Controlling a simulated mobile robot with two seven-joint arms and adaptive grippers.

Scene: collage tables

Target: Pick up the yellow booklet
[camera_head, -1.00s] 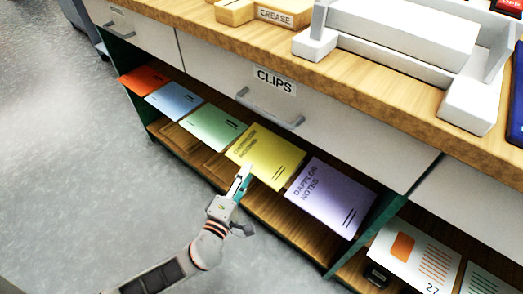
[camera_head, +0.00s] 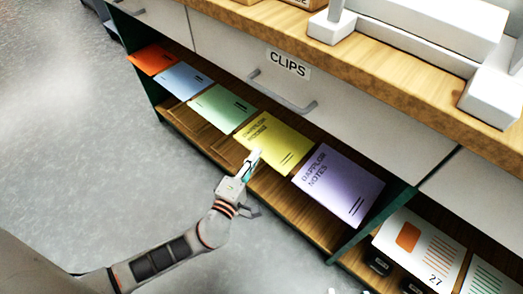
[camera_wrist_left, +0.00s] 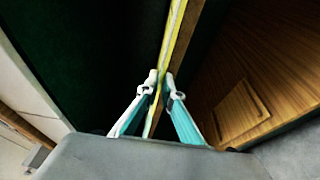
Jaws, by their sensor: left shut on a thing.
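The yellow booklet (camera_head: 277,145) lies on the open shelf under the drawers, between the green booklet (camera_head: 222,107) and the purple booklet (camera_head: 340,183). My left gripper (camera_head: 254,160) is at its front edge in the head view. In the left wrist view, the yellow booklet (camera_wrist_left: 172,45) shows edge-on as a thin strip. The left gripper's fingertips (camera_wrist_left: 160,86) are shut on that edge, one on each side.
A blue booklet (camera_head: 183,80) and an orange booklet (camera_head: 153,60) lie farther left on the shelf. The drawer labelled CLIPS (camera_head: 287,64) and its handle (camera_head: 282,92) are above. A green divider (camera_head: 375,228) stands right of the purple booklet. The floor in front is clear.

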